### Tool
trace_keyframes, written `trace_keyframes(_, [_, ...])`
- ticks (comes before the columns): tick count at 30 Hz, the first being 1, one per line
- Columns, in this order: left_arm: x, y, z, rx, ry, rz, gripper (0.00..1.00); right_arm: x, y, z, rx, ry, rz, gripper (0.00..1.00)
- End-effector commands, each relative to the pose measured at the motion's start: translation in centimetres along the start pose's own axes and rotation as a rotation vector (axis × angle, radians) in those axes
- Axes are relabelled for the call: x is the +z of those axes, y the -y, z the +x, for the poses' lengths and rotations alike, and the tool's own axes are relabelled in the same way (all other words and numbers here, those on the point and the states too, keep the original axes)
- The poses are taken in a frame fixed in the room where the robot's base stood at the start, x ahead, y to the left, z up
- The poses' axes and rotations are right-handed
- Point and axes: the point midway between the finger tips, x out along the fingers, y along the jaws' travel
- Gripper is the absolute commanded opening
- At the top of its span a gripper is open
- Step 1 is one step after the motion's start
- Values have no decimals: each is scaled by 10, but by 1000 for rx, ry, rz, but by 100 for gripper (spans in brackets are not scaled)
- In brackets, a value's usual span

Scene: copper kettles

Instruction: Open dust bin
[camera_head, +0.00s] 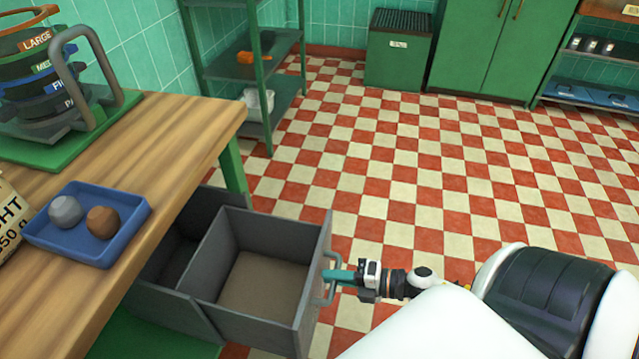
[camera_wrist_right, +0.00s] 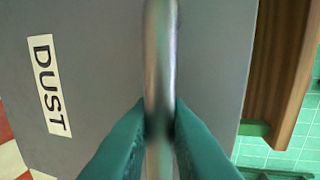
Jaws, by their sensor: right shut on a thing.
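The dust bin (camera_head: 310,285) is a grey drawer-like box under the wooden table, pulled out from its grey housing with its open top and brown bottom showing. Its front carries a "DUST" label, seen in the right wrist view (camera_wrist_right: 49,85). My right gripper (camera_head: 335,276) is shut on the bin's handle (camera_head: 329,290) at the front. In the right wrist view the teal fingers (camera_wrist_right: 160,125) sit on both sides of the metal handle bar (camera_wrist_right: 160,50). My left gripper is not in view.
The wooden table (camera_head: 185,120) holds a blue tray (camera_head: 100,257) with two lumps and a rack of labelled dark pieces (camera_head: 35,75). A shelf (camera_head: 225,70) and a green cabinet (camera_head: 490,50) stand at the back. The checkered floor (camera_head: 430,170) is clear.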

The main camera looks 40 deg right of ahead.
Motion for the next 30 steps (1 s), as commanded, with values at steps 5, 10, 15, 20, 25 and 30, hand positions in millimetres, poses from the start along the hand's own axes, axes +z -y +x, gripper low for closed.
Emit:
trace_keyframes(5, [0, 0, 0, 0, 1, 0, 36, 0, -1, -3, 0, -1, 0, 0])
trace_keyframes(10, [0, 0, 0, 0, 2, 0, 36, 0, -1, -3, 0, -1, 0, 0])
trace_keyframes(15, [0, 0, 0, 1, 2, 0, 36, 0, -1, -2, 0, -1, 0, 33])
trace_keyframes(20, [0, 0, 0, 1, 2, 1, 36, 0, -1, -2, 0, 0, 0, 33])
trace_keyframes(25, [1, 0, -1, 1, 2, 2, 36, 0, -1, -5, 1, -1, 1, 33])
trace_keyframes(30, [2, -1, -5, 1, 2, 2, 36, 0, 0, -28, 5, -1, 3, 33])
